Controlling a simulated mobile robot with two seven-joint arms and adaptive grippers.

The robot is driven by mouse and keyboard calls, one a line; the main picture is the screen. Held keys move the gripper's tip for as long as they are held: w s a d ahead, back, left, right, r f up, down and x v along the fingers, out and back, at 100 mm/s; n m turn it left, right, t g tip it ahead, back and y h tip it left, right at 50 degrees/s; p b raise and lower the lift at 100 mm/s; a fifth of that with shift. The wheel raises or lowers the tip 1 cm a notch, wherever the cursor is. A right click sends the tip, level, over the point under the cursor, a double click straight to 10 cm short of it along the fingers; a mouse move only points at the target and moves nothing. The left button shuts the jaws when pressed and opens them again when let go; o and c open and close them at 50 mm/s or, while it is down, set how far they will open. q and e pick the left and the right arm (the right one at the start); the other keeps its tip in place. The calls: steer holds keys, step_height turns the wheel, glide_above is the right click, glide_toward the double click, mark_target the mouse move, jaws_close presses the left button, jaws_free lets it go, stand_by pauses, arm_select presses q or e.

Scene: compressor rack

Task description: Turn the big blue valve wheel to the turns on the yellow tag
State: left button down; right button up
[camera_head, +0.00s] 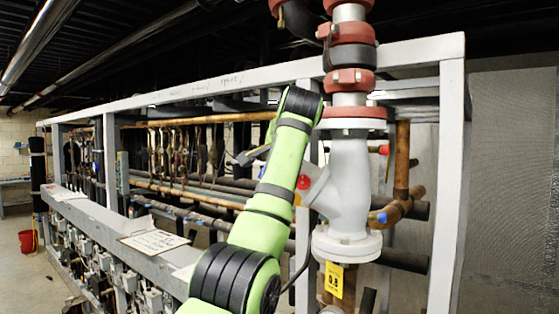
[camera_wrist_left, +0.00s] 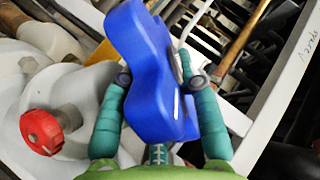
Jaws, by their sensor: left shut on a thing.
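The blue valve wheel (camera_wrist_left: 143,62) fills the middle of the left wrist view, seen close up with its lobed edge. My left gripper (camera_wrist_left: 160,80) is shut on it, with one finger on each side. The yellow tag (camera_head: 334,279) hangs below the valve's lower flange and appears to read "0.8". My right gripper is in neither view.
A red knob (camera_wrist_left: 41,131) sits left of the wheel, on white valve parts. A grey rack post (camera_head: 449,190) stands right of the valve, near a small blue handle (camera_head: 379,217). Pipes fill the rack behind. A paper sign (camera_head: 154,242) lies on the rack ledge.

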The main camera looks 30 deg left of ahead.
arm_select(q)
steer(key=shift+f, duration=0.15)
steer(key=c, duration=0.9)
jaws_free()
steer(key=shift+a, duration=0.1)
steer(key=v, duration=1.2)
steer(key=shift+w, duration=0.1)
